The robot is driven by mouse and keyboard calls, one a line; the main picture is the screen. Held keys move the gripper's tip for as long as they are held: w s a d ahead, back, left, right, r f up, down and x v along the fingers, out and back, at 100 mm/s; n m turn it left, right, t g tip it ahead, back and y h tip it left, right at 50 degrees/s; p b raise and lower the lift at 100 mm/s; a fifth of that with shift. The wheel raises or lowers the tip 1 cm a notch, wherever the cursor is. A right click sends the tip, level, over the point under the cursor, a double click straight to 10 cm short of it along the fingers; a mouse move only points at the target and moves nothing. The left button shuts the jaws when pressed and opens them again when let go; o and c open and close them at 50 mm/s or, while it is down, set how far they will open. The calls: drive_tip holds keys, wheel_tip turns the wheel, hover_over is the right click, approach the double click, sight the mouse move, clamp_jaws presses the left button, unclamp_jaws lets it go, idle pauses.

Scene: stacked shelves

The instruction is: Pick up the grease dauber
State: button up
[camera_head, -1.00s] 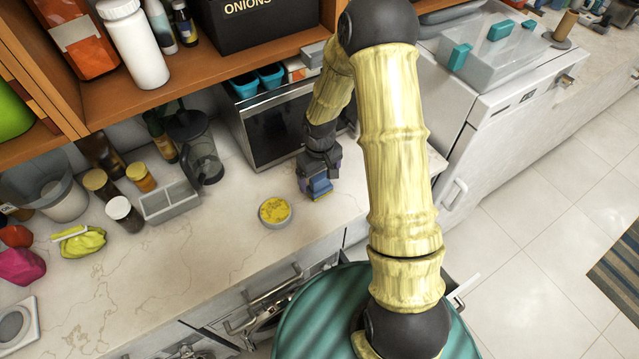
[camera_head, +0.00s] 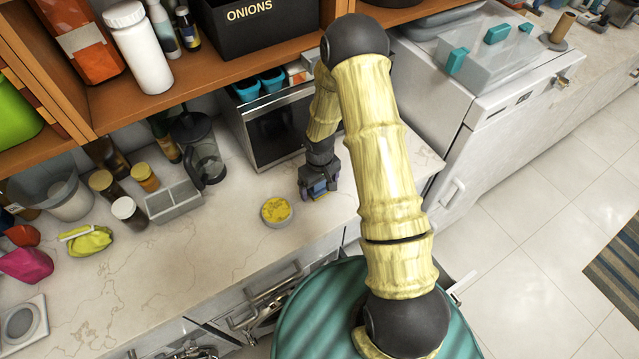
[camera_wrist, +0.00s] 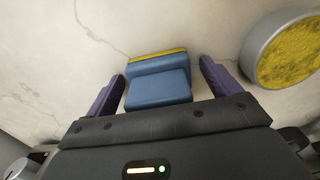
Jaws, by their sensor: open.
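A blue block with a yellow edge, which I take for the grease dauber (camera_wrist: 158,88), lies on the pale marbled counter. In the wrist view it sits between the two purple fingers of my open gripper (camera_wrist: 162,70), with a gap on each side. In the head view my gripper (camera_head: 318,190) is low over the counter in front of the dark-fronted appliance and mostly hides the block. I cannot tell how far the fingertips are above the counter.
A round grey tin with a yellow top (camera_head: 277,211) stands close left of my gripper; it also shows in the wrist view (camera_wrist: 287,50). The dark-fronted appliance (camera_head: 277,130) stands behind. A grey divided box (camera_head: 173,201) and jars are farther left. The counter (camera_head: 225,250) between is clear.

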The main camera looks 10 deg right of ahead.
idle(0.4)
drive_tip(key=c, duration=1.2)
drive_tip(key=shift+r, duration=0.15)
wheel_tip(320, 180, up, 10)
drive_tip(key=b, duration=0.3)
drive_tip(key=o, duration=0.3)
drive_tip(key=shift+c, duration=0.3)
